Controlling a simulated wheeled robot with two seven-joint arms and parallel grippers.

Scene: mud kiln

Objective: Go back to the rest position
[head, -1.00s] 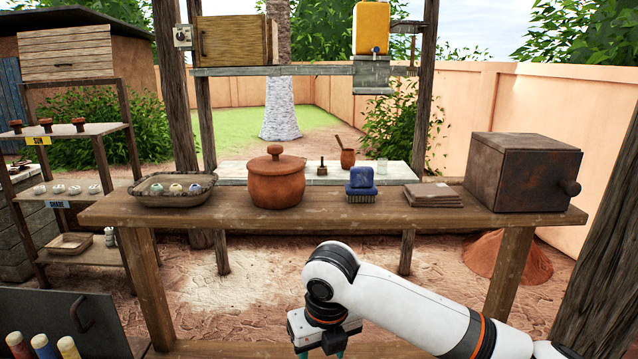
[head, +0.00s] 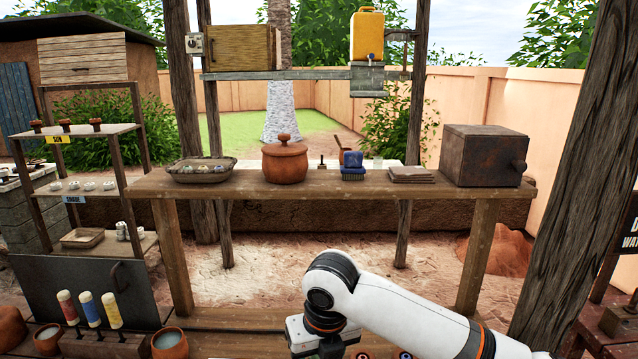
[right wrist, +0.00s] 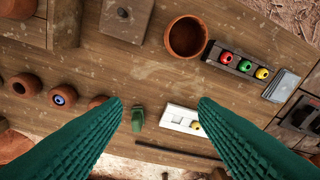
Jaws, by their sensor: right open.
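My right arm comes in from the lower right in the head view, bent downward, with its gripper cut off by the bottom edge. In the right wrist view my right gripper (right wrist: 162,102) shows two green ribbed fingers spread wide, with nothing held between them. Below the fingers is a wooden bench top (right wrist: 115,65) with small items on it, apart from the fingers as far as I can tell. My left gripper is not in view.
Shelves (head: 85,133) stand left, a post (head: 575,180) right. Below the fingers are a clay bowl (right wrist: 186,37) and coloured balls.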

